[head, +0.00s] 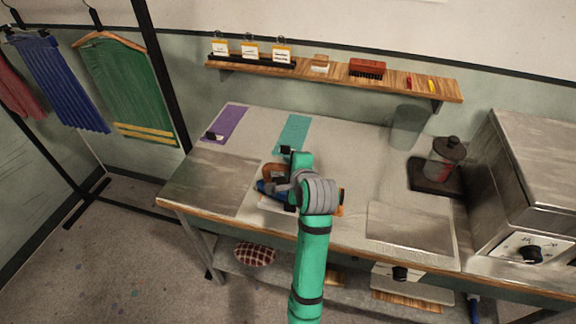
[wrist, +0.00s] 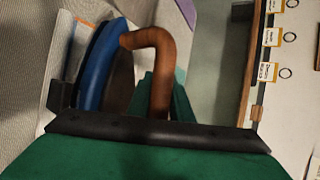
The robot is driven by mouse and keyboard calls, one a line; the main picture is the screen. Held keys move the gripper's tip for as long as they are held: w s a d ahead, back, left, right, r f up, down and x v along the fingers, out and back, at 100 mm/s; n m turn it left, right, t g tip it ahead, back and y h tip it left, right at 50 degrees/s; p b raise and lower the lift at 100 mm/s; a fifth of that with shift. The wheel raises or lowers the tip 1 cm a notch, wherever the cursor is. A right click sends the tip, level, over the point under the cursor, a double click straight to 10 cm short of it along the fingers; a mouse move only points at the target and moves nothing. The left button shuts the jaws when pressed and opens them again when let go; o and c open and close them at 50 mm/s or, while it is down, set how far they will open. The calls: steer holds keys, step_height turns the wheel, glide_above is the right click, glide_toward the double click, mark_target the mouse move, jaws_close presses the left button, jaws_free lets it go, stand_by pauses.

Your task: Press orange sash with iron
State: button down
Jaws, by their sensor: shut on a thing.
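The iron, with a blue body (head: 266,187) and a brown curved handle (wrist: 152,42), is under my gripper on the worktable. My gripper (head: 285,186) is shut on the iron's handle; in the wrist view the handle rises between its green fingers (wrist: 164,98). A small bit of orange, likely the orange sash (head: 341,210), shows just right of my gripper; my arm and the iron hide the rest. I cannot tell whether the iron touches the sash.
A purple strip (head: 226,124) and a teal strip (head: 293,133) lie at the back of the table (head: 350,150). A clear container (head: 407,127) and a dark jar on a tray (head: 435,176) stand right. A shelf (head: 335,72) runs along the wall behind.

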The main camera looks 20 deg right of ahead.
steer(key=shift+r, duration=2.55)
